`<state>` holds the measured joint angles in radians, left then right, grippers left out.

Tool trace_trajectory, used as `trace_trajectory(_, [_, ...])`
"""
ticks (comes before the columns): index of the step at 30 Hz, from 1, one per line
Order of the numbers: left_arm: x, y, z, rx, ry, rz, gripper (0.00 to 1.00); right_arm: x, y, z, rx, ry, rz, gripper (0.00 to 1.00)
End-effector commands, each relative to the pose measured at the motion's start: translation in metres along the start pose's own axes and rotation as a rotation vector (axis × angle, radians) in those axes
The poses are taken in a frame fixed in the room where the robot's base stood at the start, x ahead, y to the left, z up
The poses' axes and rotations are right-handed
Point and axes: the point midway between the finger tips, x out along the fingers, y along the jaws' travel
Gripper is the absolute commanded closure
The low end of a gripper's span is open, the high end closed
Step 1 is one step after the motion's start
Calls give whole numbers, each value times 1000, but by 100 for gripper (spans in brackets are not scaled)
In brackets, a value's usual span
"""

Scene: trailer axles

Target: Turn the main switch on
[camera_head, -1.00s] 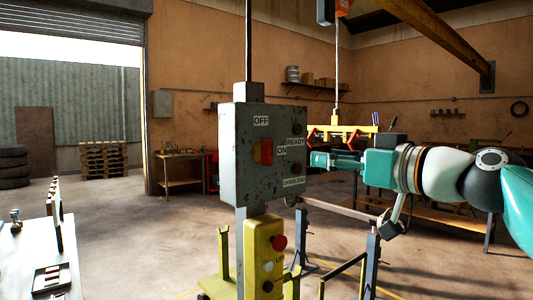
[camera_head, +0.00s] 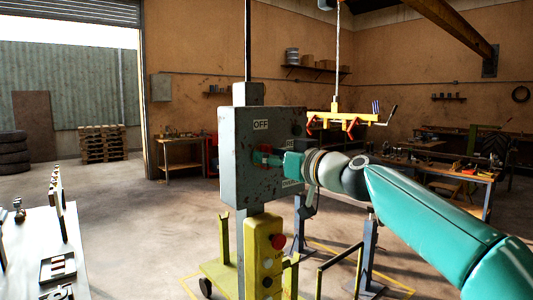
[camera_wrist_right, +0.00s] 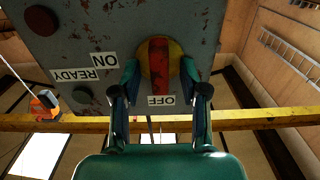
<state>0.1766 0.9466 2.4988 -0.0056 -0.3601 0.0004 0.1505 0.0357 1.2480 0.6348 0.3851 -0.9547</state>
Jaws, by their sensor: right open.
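The grey, rust-flecked switch box (camera_head: 240,185) hangs at the middle of the head view, with an OFF label (camera_head: 261,124) near its top. In the right wrist view, the main switch is a red handle (camera_wrist_right: 159,62) on a round yellow plate. The red bar lines up with the OFF label (camera_wrist_right: 161,100); the ON label (camera_wrist_right: 104,59) is off to one side. My right gripper (camera_wrist_right: 160,74) is open, its fingers on either side of the handle; I cannot tell whether they touch it. In the head view my right gripper (camera_head: 272,158) mostly hides the switch. My left gripper is not in view.
A yellow push-button pendant (camera_head: 262,255) is below the box. A yellow lifting beam (camera_head: 345,121) hangs behind my right arm. A white table (camera_head: 30,255) with small parts stands at left. Stands (camera_head: 368,255) are below my arm; the floor at left is open.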

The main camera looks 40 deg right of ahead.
Motion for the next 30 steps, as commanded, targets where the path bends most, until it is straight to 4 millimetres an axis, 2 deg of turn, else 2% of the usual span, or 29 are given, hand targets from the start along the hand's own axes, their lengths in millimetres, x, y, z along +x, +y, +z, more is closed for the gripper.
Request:
trace_trajectory(7, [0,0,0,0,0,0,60,1,0,0,0,1,0,56])
trace_trajectory(8, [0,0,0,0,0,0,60,1,0,0,0,1,0,60])
trace_trajectory(15, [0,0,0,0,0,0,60,1,0,0,0,1,0,100])
trace_trajectory(18, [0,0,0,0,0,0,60,1,0,0,0,1,0,100])
trace_trajectory(19, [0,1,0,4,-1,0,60,1,-17,-1,-1,2,-5,100])
trace_trajectory(22, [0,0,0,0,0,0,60,0,-5,0,5,-1,-1,100])
trace_trajectory(30, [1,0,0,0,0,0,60,0,0,2,67,-3,-2,100])
